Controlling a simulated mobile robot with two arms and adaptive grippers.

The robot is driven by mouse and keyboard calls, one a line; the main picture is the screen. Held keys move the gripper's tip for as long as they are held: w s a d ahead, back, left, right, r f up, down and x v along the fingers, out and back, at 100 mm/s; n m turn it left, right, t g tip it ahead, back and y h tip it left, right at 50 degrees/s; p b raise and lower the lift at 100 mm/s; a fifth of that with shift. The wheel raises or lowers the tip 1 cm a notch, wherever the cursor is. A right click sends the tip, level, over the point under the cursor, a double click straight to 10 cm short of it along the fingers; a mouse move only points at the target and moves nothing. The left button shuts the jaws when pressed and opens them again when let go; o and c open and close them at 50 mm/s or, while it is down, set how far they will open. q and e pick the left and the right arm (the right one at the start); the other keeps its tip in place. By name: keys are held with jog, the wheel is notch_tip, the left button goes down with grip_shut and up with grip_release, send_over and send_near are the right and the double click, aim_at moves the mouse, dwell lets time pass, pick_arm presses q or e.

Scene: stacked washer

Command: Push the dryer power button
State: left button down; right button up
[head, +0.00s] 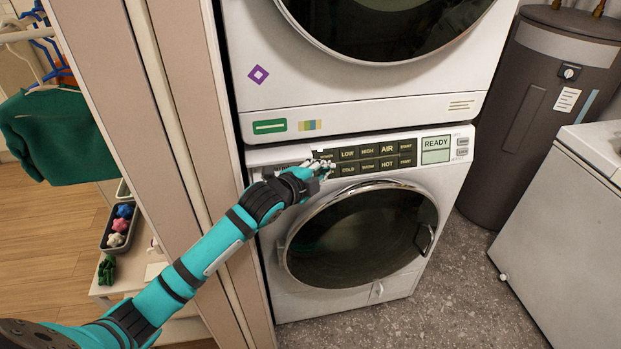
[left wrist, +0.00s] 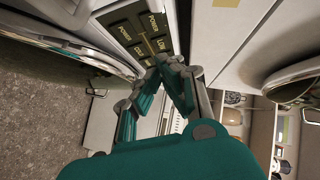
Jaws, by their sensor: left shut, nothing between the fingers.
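The button panel (head: 372,158) is a dark strip on the white lower machine, with labels such as LOW, HIGH, AIR, COLD and HOT. A READY display (head: 436,149) is at its right. My left gripper (head: 325,166) is at the left end of this panel and covers the leftmost buttons in the head view. In the left wrist view, the panel (left wrist: 133,36) shows two buttons labelled POWER. My left gripper (left wrist: 172,62) is shut and empty there, with its tips close to the panel's edge. I cannot tell whether they touch a button. My right gripper is out of view.
The upper machine (head: 360,90) is stacked directly above the panel. The lower machine's round door (head: 365,235) is closed below it. A beige wall edge (head: 185,100) stands close on the left. A dark water heater (head: 550,100) and a white appliance (head: 570,230) are on the right.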

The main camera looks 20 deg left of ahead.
pick_arm(q)
jog(key=v, duration=0.5)
jog(key=shift+s+a+b, duration=0.15)
jog(key=shift+s+b, duration=0.05)
jog(key=shift+b, duration=0.1)
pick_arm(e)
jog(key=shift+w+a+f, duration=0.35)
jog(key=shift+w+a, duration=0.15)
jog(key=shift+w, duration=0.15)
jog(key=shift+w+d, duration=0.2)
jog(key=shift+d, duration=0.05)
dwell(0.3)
